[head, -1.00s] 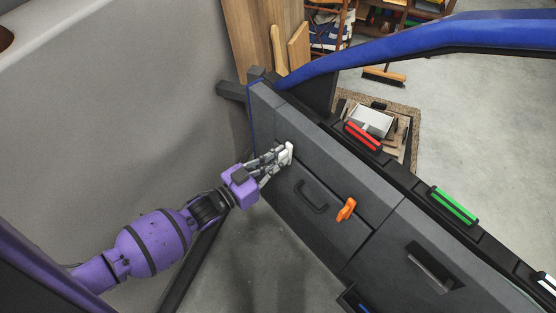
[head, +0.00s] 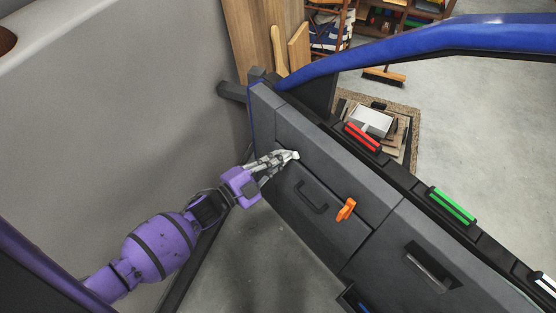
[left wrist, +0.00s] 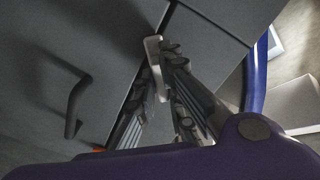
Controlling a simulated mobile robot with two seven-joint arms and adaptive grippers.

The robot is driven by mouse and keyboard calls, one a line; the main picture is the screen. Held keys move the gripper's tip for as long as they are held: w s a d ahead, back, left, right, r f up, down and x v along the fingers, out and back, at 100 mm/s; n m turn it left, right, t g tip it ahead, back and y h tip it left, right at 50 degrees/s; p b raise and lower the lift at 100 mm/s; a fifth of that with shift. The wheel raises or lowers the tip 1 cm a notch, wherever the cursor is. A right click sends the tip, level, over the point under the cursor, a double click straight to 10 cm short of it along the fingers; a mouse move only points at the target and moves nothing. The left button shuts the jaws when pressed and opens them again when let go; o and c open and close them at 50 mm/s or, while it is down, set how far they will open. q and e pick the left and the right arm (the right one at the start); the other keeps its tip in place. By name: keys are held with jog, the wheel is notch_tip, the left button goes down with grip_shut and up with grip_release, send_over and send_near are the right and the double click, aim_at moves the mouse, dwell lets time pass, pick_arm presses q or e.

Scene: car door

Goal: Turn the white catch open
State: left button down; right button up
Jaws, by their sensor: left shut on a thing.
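The white catch (head: 294,155) is on the grey car door panel, near its upper left part. My left gripper (head: 283,158) is shut on it and partly hides it in the head view. In the left wrist view the catch shows as a pale bar (left wrist: 154,62) between the fingertips (left wrist: 154,75), close to a seam in the panel. The catch looks tilted in the head view; its exact angle is hard to tell. My right gripper is not in view.
A dark pull handle (head: 312,197) and an orange catch (head: 346,209) are on the panel, to the right of and below my gripper. Red (head: 362,137) and green (head: 453,205) pieces sit along the top edge. A blue frame bar (head: 420,40) rises behind.

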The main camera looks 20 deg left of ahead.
pick_arm(q)
jog(key=shift+m+b, duration=0.7)
jog(key=shift+m, duration=3.1)
jog(key=shift+r, duration=0.1)
jog(key=c, duration=1.8)
grip_release()
jog(key=shift+c, duration=0.2)
jog(key=v, duration=1.2)
